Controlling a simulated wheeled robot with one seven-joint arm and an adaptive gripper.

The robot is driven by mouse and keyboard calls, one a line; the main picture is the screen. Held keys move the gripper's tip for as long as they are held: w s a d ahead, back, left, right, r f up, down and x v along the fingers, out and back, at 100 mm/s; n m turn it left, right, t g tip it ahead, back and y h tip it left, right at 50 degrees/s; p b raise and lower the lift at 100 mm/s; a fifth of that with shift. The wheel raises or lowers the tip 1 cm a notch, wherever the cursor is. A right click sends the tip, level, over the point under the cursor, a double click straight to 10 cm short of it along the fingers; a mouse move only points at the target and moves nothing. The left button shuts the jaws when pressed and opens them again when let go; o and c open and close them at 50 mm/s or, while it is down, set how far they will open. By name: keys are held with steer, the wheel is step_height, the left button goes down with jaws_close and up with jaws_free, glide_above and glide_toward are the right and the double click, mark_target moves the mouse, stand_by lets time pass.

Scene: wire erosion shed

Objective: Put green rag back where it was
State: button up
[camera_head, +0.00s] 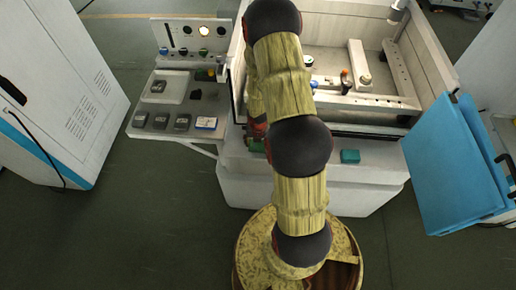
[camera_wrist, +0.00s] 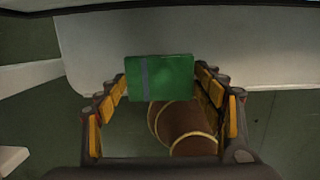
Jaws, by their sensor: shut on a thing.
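A green block-like piece with a grey stripe, which looks like the folded green rag (camera_wrist: 170,78), is between the fingers of my gripper (camera_wrist: 160,88) in the wrist view. My gripper is shut on it. My arm hides most of the gripper there. Whether the rag touches the machine's front ledge cannot be told.
A teal block (camera_head: 350,156) lies on the machine's front ledge, right of my arm. A side shelf (camera_head: 150,118) at left holds several small grey items and a control panel (camera_head: 192,38). A blue door (camera_head: 455,165) stands open at right.

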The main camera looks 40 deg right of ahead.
mark_target(258, 145)
steer(key=f+b, duration=0.1)
steer(key=f, duration=0.1)
steer(key=f+b, duration=0.1)
steer(key=shift+w+f+b, duration=0.3)
steer(key=shift+f+b, duration=0.05)
steer(key=shift+f, duration=0.05)
steer(key=shift+r, duration=0.1)
steer(key=o, duration=0.6)
steer(key=shift+f, duration=0.2)
steer(key=o, duration=0.5)
steer(key=shift+r, duration=0.1)
